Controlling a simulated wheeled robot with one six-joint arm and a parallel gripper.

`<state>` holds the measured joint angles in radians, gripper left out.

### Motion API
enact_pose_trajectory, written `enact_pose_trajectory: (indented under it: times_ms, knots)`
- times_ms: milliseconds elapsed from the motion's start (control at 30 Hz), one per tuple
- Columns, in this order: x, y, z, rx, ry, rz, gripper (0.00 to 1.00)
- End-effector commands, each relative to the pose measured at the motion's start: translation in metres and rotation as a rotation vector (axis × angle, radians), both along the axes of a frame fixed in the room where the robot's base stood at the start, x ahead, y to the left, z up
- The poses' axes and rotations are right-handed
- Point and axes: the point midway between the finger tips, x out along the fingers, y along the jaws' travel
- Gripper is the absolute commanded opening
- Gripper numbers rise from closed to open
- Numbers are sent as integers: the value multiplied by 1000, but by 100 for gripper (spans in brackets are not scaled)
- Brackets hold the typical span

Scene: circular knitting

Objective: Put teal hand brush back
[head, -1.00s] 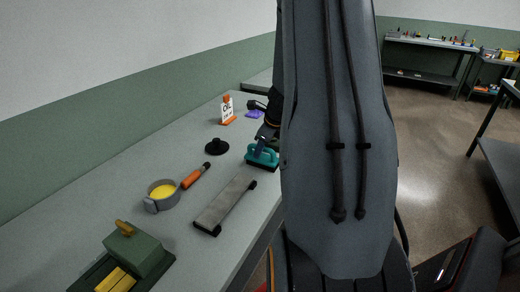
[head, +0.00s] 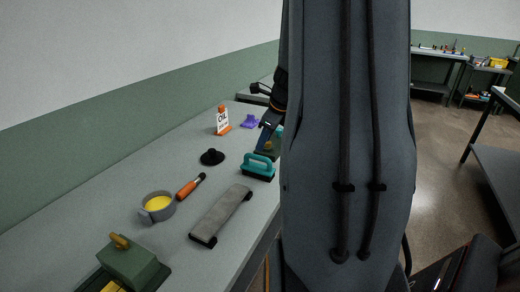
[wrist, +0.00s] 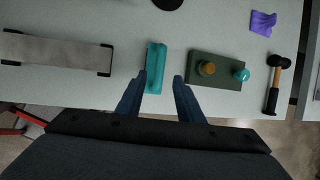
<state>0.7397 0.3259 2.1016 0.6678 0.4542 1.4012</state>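The teal hand brush (head: 258,167) stands handle up on the workbench, near its front edge. In the wrist view the brush (wrist: 155,68) lies lengthwise, between the fingertips in the picture. My gripper (wrist: 158,78) is open and points at the bench. Its left finger is close to the brush, and a wider gap lies on the right. Whether the fingers are above the brush or down around it, I cannot tell. In the head view the blue fingers (head: 266,138) show just behind the brush; my arm hides the bench to the right.
A grey bar (wrist: 55,50) lies left. An oil bottle (head: 222,121) and black knobbed disc (head: 212,157) stand behind.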

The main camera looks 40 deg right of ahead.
Motion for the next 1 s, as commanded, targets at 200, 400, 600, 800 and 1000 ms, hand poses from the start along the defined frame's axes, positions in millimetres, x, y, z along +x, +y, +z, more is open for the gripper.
enact_pose_trajectory:
  times_ms: [200,400,600,800,1000]
  knots:
    - [-6,0,12,-1,0,0,34]
    - [-4,28,9,-46,24,145,34]
    - [-14,140,-4,-265,106,837,34]
    - [-57,248,-19,-518,147,1701,34]
    - [-101,306,-28,-698,132,2346,34]
